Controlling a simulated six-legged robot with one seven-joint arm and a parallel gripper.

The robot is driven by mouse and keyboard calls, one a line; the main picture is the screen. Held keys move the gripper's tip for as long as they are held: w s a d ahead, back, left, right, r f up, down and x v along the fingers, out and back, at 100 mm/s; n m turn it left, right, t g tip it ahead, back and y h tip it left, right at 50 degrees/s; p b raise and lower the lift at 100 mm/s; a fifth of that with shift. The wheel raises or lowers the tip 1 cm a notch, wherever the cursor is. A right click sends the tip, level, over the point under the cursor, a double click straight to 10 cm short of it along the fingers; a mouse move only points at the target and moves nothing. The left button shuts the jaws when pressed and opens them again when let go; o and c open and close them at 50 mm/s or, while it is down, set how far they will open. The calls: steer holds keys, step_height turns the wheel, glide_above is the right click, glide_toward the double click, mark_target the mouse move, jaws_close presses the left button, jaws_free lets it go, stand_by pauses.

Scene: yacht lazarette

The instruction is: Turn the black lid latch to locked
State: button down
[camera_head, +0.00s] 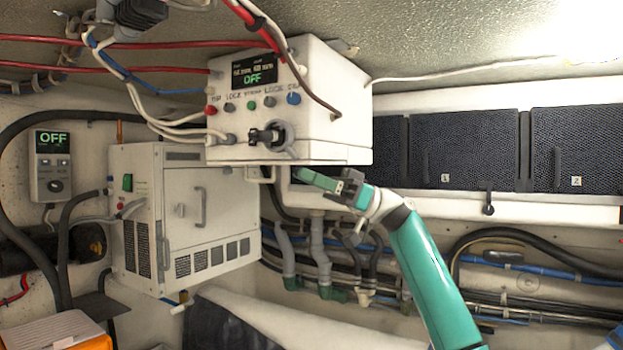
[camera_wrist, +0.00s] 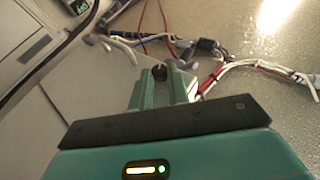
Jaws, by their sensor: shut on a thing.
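My gripper (camera_head: 306,176) is just below the lower front edge of the white control box, fingers toward the left. The wrist view shows its two teal fingers (camera_wrist: 162,88) close together around a small dark rounded piece (camera_wrist: 159,72). I cannot tell from the pictures whether this piece is the latch. A black knob-like handle (camera_head: 264,136) with a grey ring sits on the front of the white box (camera_head: 330,90), up and left of my gripper. A black lever (camera_head: 488,203) hangs below the dark lids (camera_head: 465,140) at right, well apart from my gripper.
A white cabinet (camera_head: 205,205) with a handle and vents stands at left. Red, white and blue cables run along the ceiling and over the box. Hoses and pipes (camera_head: 318,255) run behind and below my arm. A wall unit (camera_head: 52,165) reads OFF.

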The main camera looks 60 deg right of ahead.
steer(key=n+g+y, duration=0.1)
steer(key=g, duration=0.2)
steer(key=n+g+y, duration=0.1)
steer(key=n+g, duration=0.1)
steer(key=w+n+g+y, duration=0.1)
steer(key=g+y, duration=0.1)
steer(key=g, duration=0.1)
steer(key=shift+d+n+g, duration=0.2)
steer(key=shift+n+g, duration=0.1)
steer(key=shift+n, duration=0.1)
steer(key=shift+n+g, duration=0.3)
steer(key=shift+g, duration=0.2)
steer(key=c, duration=1.3)
jaws_free()
steer(key=shift+c, duration=0.2)
